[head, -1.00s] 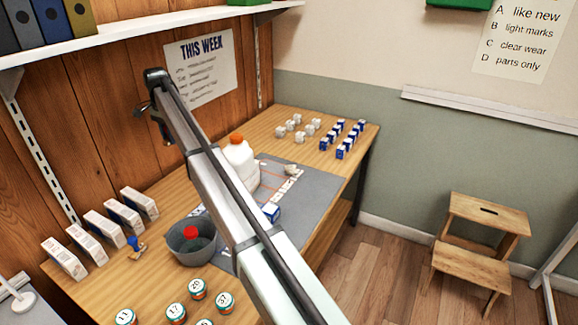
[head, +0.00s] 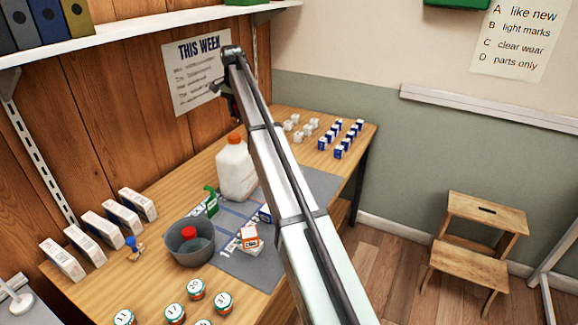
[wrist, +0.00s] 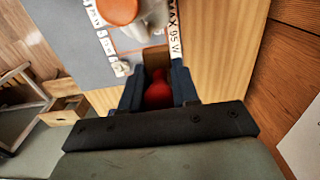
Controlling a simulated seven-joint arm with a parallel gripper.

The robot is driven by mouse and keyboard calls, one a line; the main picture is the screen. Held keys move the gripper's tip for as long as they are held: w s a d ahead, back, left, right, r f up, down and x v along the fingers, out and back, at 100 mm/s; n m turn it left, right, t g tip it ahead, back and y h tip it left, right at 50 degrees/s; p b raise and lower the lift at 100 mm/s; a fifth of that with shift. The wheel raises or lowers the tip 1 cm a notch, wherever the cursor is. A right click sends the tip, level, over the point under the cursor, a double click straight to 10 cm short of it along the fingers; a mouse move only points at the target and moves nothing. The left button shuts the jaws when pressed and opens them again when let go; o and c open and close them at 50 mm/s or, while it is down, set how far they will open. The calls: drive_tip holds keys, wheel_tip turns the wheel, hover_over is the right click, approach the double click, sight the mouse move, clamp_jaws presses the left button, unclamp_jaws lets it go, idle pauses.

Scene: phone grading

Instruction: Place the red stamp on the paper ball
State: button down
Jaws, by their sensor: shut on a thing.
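My gripper (head: 232,108) is raised above the back of the table, near the wall poster. In the wrist view its dark fingers (wrist: 157,80) are shut on a red rounded thing, which looks like the red stamp (wrist: 157,94). Its lower end is hidden. A small whitish lump (wrist: 122,68) at the end of a printed strip on the mat may be the paper ball; I cannot be sure. In the head view my arm hides that part of the mat.
An orange-capped white jug (head: 236,172) stands on the grey mat (head: 262,268). A grey bin (head: 188,250) holds a red-topped thing. A blue stamp (head: 133,244), standing boxes (head: 88,243) and numbered tins (head: 197,289) are near the left and front. Small boxes (head: 338,150) stand at the back right.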

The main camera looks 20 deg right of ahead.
drive_tip(key=s+d, duration=0.3)
drive_tip(key=d, duration=1.5)
drive_tip(key=shift+d+f, duration=0.2)
drive_tip(key=shift+f, duration=10.3)
drive_tip(key=shift+s+f, duration=0.1)
drive_tip(key=c, duration=0.8)
unclamp_jaws()
drive_tip(key=shift+c, duration=0.2)
wheel_tip(320, 180, up, 12)
